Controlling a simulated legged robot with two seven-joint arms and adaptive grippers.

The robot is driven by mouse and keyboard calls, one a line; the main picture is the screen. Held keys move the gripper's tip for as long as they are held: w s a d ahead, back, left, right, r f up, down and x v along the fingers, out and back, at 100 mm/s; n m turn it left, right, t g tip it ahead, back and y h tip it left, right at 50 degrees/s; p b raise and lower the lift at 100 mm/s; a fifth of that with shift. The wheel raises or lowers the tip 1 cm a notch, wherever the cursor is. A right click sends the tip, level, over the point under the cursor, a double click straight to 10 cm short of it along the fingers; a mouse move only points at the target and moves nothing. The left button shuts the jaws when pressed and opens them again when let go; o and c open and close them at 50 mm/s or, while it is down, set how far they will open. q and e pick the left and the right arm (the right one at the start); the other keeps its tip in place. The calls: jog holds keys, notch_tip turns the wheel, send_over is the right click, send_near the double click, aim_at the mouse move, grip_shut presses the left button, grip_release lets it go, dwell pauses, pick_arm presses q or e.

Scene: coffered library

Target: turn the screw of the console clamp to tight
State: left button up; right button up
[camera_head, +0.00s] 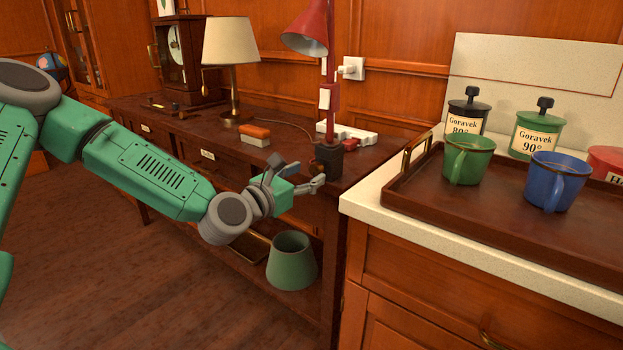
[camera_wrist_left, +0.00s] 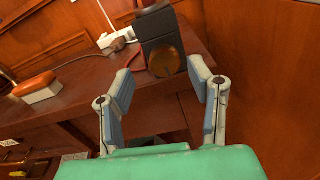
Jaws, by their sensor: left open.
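The console clamp (camera_head: 328,160) is a dark block at the foot of the red lamp (camera_head: 308,30), on the front edge of the console table. In the left wrist view the clamp (camera_wrist_left: 158,28) shows its screw, a round brownish knob (camera_wrist_left: 166,62), facing me. My left gripper (camera_head: 298,174) is open and empty just in front of the clamp. In the left wrist view the left gripper's fingers (camera_wrist_left: 162,75) point at the knob, which appears between and beyond the tips; I see no contact. In the head view the knob is hidden or too small to make out.
The console table (camera_head: 215,152) also holds an orange-topped block (camera_head: 255,135), a white power strip (camera_head: 347,135) and a cream-shaded lamp (camera_head: 231,42). A green bucket (camera_head: 291,262) stands below. At right, a counter bears a brown tray (camera_head: 440,212) with mugs.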

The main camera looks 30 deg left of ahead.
pick_arm(q)
jog(key=shift+w+d+r, duration=0.1)
jog(key=shift+w+d, duration=0.25)
jog(key=shift+w, duration=0.3)
jog(key=shift+w+d+r, duration=0.1)
jog(key=shift+w+d, duration=0.25)
jog(key=shift+w, duration=0.25)
jog(key=shift+a+f, duration=0.1)
jog(key=shift+a, duration=0.25)
jog(key=shift+a+f, duration=0.1)
jog(key=shift+a, duration=0.1)
jog(key=c, duration=1)
jog(key=shift+d, duration=0.35)
grip_shut()
pick_arm(e)
jog(key=shift+d+f, duration=0.35)
jog(key=shift+f, duration=0.1)
pick_arm(q)
jog(key=shift+a, duration=0.15)
